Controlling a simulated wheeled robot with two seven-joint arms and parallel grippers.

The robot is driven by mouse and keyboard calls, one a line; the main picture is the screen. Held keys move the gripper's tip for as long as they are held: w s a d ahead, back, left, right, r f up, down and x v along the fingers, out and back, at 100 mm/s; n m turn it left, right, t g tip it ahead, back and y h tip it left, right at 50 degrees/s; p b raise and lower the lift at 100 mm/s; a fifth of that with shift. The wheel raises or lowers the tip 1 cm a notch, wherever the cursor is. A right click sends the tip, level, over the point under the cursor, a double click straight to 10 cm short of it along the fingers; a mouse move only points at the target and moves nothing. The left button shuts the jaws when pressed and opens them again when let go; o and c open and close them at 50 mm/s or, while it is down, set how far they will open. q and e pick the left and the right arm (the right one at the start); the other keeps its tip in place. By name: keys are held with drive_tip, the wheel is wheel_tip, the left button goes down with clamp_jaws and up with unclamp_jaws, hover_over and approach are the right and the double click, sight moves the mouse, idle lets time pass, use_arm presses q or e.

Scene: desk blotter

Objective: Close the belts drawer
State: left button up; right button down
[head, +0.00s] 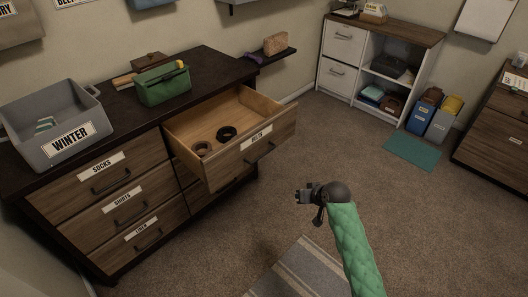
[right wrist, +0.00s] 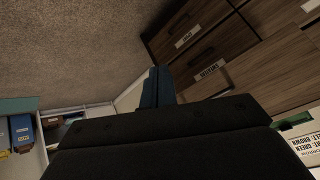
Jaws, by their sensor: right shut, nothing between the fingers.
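The belts drawer (head: 270,142) stands pulled out from the upper right of the dark-topped dresser. Its front carries a "BELTS" label and a dark bar handle (head: 260,155). Two coiled belts lie inside, a brown one (head: 202,148) and a black one (head: 227,132). My right gripper (head: 303,196) is in front of the drawer, lower and to the right of its front, apart from it and empty. Its closed fingers (right wrist: 157,88) show in the right wrist view. My left gripper is in neither view.
A grey "WINTER" bin (head: 35,145) and a green bag (head: 163,86) stand on the dresser top. Drawers labelled socks (head: 100,178) and shirts are shut at left. A striped rug (head: 305,272) lies below. Open carpet (head: 370,150) extends right of the drawer.

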drive_tip(key=w+a+r+m+t+y+b, duration=0.1)
drive_tip(key=w+a+r+m+y, duration=0.15)
drive_tip(key=w+r+y, duration=0.2)
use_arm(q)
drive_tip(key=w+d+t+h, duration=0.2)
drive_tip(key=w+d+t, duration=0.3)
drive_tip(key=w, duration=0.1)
use_arm(e)
drive_tip(key=m+t+y, duration=0.3)
drive_tip(key=m+t, duration=0.2)
drive_tip(key=m, duration=0.3)
approach(258, 138)
drive_tip(key=shift+m, duration=0.25)
drive_tip(key=p+x, duration=0.2)
drive_tip(key=x, duration=0.3)
drive_tip(key=shift+w+a, duration=0.2)
drive_tip(key=shift+w, duration=0.1)
drive_tip(key=shift+w+a+f, duration=0.1)
drive_tip(key=shift+w+a, duration=0.3)
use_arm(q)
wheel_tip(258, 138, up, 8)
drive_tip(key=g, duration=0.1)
